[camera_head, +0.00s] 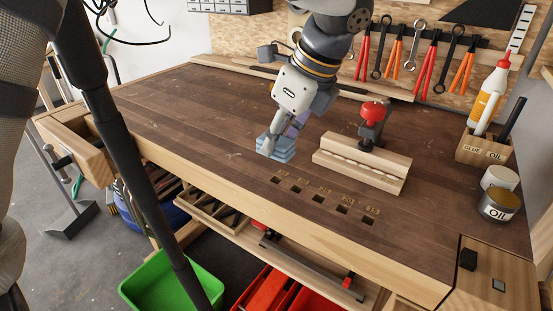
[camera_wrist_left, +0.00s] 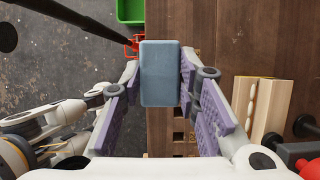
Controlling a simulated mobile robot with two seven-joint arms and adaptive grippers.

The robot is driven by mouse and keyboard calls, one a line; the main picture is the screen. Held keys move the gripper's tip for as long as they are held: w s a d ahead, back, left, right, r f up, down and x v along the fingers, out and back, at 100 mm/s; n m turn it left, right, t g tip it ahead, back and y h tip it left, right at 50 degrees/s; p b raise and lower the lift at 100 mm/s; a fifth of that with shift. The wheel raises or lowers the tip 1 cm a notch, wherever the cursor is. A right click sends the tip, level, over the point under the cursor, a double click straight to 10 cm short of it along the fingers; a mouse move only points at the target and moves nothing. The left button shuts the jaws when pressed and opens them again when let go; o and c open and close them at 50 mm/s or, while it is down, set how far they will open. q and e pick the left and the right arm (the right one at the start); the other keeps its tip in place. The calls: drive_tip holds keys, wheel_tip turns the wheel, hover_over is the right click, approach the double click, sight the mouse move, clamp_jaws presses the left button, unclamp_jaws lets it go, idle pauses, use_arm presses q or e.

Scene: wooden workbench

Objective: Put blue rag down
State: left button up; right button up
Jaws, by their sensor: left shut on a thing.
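The blue rag (camera_head: 277,148), a folded light-blue pad, is at the tips of my left gripper (camera_head: 284,135) over the middle of the workbench (camera_head: 190,120). In the left wrist view, the rag (camera_wrist_left: 160,75) sits between the purple-padded fingers of my left gripper (camera_wrist_left: 158,90), which are shut on it. There it overlaps the bench's front edge in the picture. Whether its underside touches the bench top cannot be told. My right gripper is in neither view.
A wooden block (camera_head: 362,162) and a red-topped clamp (camera_head: 372,125) stand right of the rag. A row of square holes (camera_head: 320,198) lies in front. A glue-and-oil caddy (camera_head: 484,148) and oil tin (camera_head: 499,204) are at far right. The bench's left part is clear.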

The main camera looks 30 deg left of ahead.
use_arm(q)
hover_over(263, 175)
drive_tip(key=d, duration=0.2)
wheel_tip(263, 175, down, 6)
drive_tip(key=shift+s+r+b, duration=0.15)
drive_tip(key=shift+b, duration=0.2)
drive_tip(key=shift+w+a+f, duration=0.1)
drive_tip(key=shift+a+f, duration=0.05)
drive_tip(key=shift+f, duration=0.75)
drive_tip(key=shift+w+a+f, duration=0.1)
drive_tip(key=shift+a+f, duration=0.05)
drive_tip(key=shift+f, duration=0.75)
drive_tip(key=shift+f, duration=0.15)
drive_tip(key=o, duration=1.1)
drive_tip(key=shift+o, duration=0.2)
drive_tip(key=v, duration=1.2)
